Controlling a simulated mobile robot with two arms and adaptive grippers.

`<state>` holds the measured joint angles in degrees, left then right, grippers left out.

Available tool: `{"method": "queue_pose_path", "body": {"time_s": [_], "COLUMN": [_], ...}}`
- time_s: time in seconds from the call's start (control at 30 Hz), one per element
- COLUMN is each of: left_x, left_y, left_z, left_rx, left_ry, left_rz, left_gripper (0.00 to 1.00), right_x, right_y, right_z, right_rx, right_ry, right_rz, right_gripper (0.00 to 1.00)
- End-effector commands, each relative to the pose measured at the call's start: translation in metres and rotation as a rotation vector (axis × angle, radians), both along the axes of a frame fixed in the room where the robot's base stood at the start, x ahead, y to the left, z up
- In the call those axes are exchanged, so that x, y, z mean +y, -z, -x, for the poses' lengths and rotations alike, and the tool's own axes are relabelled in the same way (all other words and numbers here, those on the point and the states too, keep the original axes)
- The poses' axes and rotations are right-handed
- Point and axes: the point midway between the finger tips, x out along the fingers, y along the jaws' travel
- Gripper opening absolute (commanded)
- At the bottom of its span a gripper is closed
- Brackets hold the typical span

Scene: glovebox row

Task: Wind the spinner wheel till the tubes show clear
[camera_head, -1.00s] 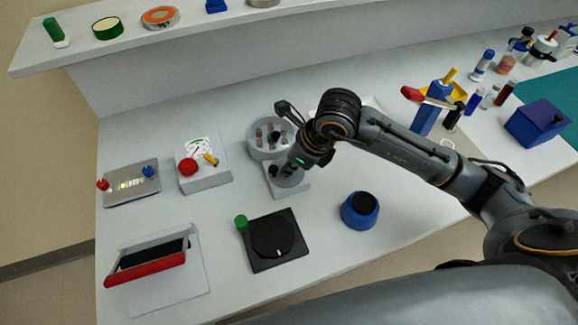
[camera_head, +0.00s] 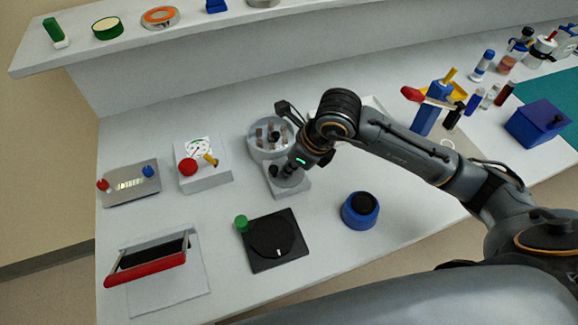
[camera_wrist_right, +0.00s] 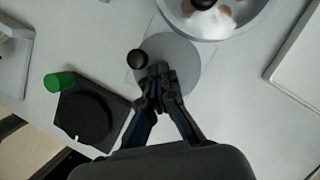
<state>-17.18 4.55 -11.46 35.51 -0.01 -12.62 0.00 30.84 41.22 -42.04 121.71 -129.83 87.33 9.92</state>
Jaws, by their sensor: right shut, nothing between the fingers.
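The spinner is a pale grey round drum (camera_head: 269,152) with several brownish-grey tubes (camera_head: 272,134) inside. Its grey wheel (camera_head: 291,180) is on a base in front of the drum, and the whole disc shows better in the right wrist view (camera_wrist_right: 185,62). A black knob (camera_wrist_right: 137,59) stands near the disc's edge. My right gripper (camera_wrist_right: 158,72) is shut and empty, its fingertips over the wheel and beside the knob; I cannot tell whether they touch it. In the head view the gripper (camera_head: 284,172) partly hides the wheel. My left gripper is not in view.
A black turntable unit (camera_head: 280,257) with a green knob (camera_head: 241,222) and a blue round pot (camera_head: 360,211) stand in front. A gauge box (camera_head: 204,178) and a panel (camera_head: 131,184) are to the left. Bottles and a blue box (camera_head: 537,122) stand right.

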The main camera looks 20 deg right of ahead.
Motion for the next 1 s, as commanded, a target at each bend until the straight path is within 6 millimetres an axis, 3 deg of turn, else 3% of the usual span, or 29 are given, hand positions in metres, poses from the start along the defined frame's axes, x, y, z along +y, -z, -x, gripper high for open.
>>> {"method": "queue_pose_path", "body": {"time_s": [0.03,0.17,0.63,1.0], "left_x": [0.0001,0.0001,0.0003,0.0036], "left_y": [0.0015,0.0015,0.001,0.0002], "left_z": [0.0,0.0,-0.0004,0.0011], "left_rx": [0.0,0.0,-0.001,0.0], "left_ry": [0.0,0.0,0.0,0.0], "left_rz": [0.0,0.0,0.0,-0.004], "left_gripper": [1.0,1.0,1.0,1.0], "right_x": [-0.0073,-0.0073,-0.0048,-0.0033], "right_y": [0.0102,0.0102,0.0078,0.0023], "right_z": [0.0013,0.0013,0.0013,0.0], "right_rx": [0.018,0.018,0.016,0.007], "right_ry": [0.012,0.012,0.008,0.007], "right_rz": [0.023,0.023,0.015,0.008], "right_gripper": [0.0,0.02,0.98,1.0]}}
